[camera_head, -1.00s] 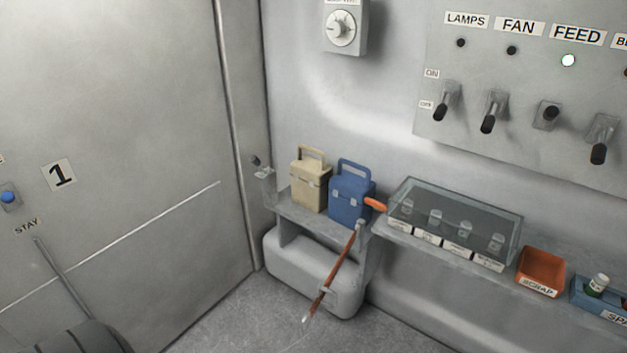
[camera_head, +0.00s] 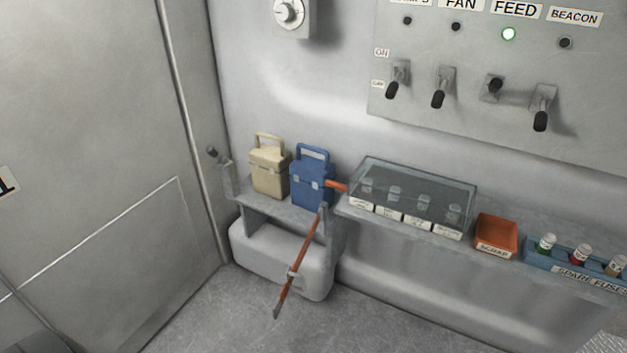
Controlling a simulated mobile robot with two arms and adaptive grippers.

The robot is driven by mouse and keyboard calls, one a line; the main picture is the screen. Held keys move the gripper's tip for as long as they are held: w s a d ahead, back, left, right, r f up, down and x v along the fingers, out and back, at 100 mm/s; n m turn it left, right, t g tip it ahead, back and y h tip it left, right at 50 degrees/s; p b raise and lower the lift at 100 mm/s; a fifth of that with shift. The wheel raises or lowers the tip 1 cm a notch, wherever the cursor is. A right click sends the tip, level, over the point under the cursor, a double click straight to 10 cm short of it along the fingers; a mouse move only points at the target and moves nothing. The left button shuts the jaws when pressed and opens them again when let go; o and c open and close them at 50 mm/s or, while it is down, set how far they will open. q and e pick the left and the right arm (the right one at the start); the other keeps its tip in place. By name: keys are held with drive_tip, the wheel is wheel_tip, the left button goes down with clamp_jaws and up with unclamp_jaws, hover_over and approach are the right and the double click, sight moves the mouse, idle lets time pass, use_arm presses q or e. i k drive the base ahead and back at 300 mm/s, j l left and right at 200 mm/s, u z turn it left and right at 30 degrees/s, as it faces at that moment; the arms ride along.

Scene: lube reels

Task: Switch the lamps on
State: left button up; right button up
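The switch panel (camera_head: 520,90) is on the wall at the upper right. The lamps switch (camera_head: 396,82) is the leftmost lever, and its black handle points down toward the OFF label (camera_head: 377,84). The small lamps indicator (camera_head: 407,21) above it is dark, and its label is cut by the top edge. The fan switch (camera_head: 441,90) and the beacon switch (camera_head: 543,108) also point down. Neither gripper is in view.
A shelf (camera_head: 340,203) below the panel bears a beige box (camera_head: 268,172), a blue box (camera_head: 311,182), a clear-lidded case (camera_head: 415,195), an orange scrap tray (camera_head: 496,236) and a spare fuses rack (camera_head: 540,257). A red-handled bar (camera_head: 304,257) leans at the shelf. The floor in front is clear.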

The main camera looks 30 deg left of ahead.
sight(391, 91)
drive_tip(key=z, duration=0.55)
drive_tip(key=j+z, duration=0.35)
drive_tip(key=j, duration=0.15)
drive_tip(key=k+j+z, duration=0.1)
drive_tip(key=j+z, duration=0.25)
drive_tip(key=j, duration=0.15)
drive_tip(key=k+j+z, duration=0.1)
drive_tip(key=j+z, duration=0.2)
drive_tip(key=j, duration=0.2)
drive_tip(key=k+j, duration=0.15)
drive_tip(key=j, duration=0.25)
drive_tip(key=k+j, duration=0.1)
drive_tip(key=j, duration=0.3)
drive_tip(key=k+j+z, duration=0.1)
drive_tip(key=j, duration=0.3)
drive_tip(key=k+j, duration=0.2)
drive_tip(key=j, duration=0.2)
drive_tip(key=k+j+z, duration=0.1)
drive_tip(key=j, duration=0.3)
